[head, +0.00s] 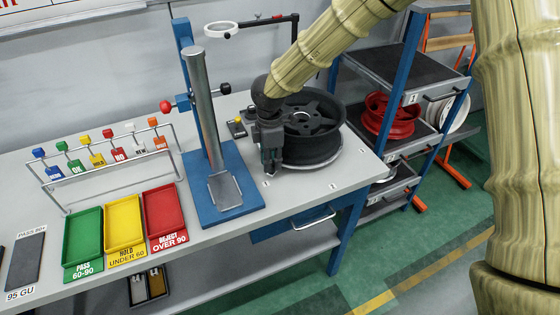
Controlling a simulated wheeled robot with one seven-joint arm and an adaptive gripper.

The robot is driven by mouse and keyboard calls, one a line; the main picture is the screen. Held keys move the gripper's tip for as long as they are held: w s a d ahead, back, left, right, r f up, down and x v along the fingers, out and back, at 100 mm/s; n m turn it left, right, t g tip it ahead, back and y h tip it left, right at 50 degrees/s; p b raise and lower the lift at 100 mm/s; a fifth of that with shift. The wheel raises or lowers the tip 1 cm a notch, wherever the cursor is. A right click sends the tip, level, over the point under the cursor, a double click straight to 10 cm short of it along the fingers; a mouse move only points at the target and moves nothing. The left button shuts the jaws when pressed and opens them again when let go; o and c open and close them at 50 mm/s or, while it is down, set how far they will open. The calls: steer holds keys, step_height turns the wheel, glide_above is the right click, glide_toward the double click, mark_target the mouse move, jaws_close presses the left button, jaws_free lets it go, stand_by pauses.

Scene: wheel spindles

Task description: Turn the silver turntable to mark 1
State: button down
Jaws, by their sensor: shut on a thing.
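A black spoked wheel (322,152) lies flat near the right end of the grey bench. The silver turntable shows only as a thin pale edge (312,168) under the wheel; the rest is hidden. My gripper (269,165) points down at the left side of the wheel, low over the bench. It is shut at the turntable's edge, but its own fingers hide the exact part held. Small white mark labels lie on the bench around the turntable, one at front right (333,186) and one near the gripper (267,183). Their numbers are too small to read.
A blue stand with a tall grey post (203,110) stands close left of my gripper. Green, yellow and red trays (165,217) and a tag rack (110,160) are further left. A shelf with red and white wheels (390,115) stands right. A magnifier (222,29) hangs behind.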

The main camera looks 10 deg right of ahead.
steer(key=shift+w, duration=0.1)
stand_by(0.3)
steer(key=c, duration=1.5)
jaws_free()
steer(key=shift+c, duration=0.2)
step_height(320, 180, up, 12)
